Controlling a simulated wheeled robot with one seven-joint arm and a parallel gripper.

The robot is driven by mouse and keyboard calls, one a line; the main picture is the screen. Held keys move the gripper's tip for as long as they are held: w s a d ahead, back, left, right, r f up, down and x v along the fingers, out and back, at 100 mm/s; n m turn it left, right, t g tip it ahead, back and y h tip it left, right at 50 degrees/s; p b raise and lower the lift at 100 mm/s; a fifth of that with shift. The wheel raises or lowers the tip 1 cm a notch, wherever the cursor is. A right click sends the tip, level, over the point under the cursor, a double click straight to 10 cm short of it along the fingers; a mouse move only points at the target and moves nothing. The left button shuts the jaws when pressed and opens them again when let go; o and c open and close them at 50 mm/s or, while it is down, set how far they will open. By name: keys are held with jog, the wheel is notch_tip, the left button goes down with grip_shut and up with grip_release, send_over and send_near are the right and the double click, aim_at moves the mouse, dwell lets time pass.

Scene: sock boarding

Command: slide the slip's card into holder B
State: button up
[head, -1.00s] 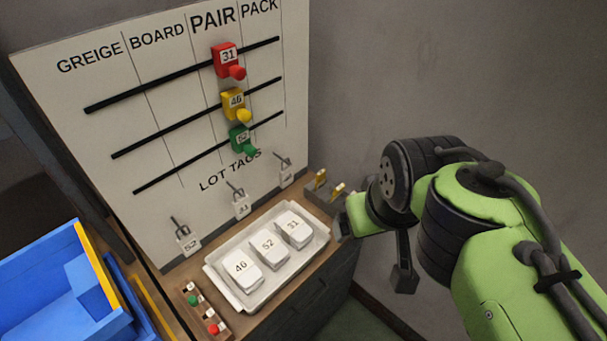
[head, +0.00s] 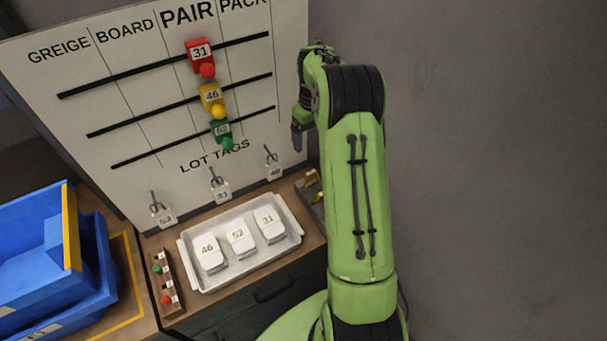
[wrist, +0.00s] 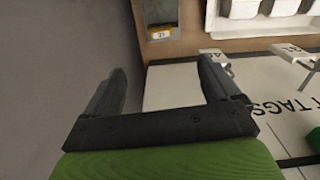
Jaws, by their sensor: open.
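No slip or holder marked B can be made out. A grey block with brass-coloured pieces (head: 313,188) stands at the shelf's right end, partly hidden behind my arm. In the wrist view, a dark grey fixture with a small yellow label (wrist: 160,35) lies beyond my fingertips; I cannot tell whether it holds a card. My gripper (head: 298,138) is at the board's right edge, above the shelf. In the wrist view my gripper (wrist: 162,70) is open, with nothing between its fingers.
The white board (head: 130,110) carries red, yellow and green tags on rails, with numbered lot tags on hooks below. A white tray (head: 190,268) holds blocks 46, 52 and 31. A wooden rack (head: 168,300) and blue bins (head: 35,245) are left.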

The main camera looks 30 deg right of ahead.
aim_at(311, 172)
notch_tip(311, 172, down, 16)
jog(key=shift+s+a+r, duration=0.1)
jog(key=shift+a+r, duration=0.05)
jog(key=shift+r, duration=0.05)
jog(key=shift+r, duration=0.1)
jog(key=shift+c, duration=0.4)
jog(key=c, duration=1)
jog(key=shift+c, duration=0.2)
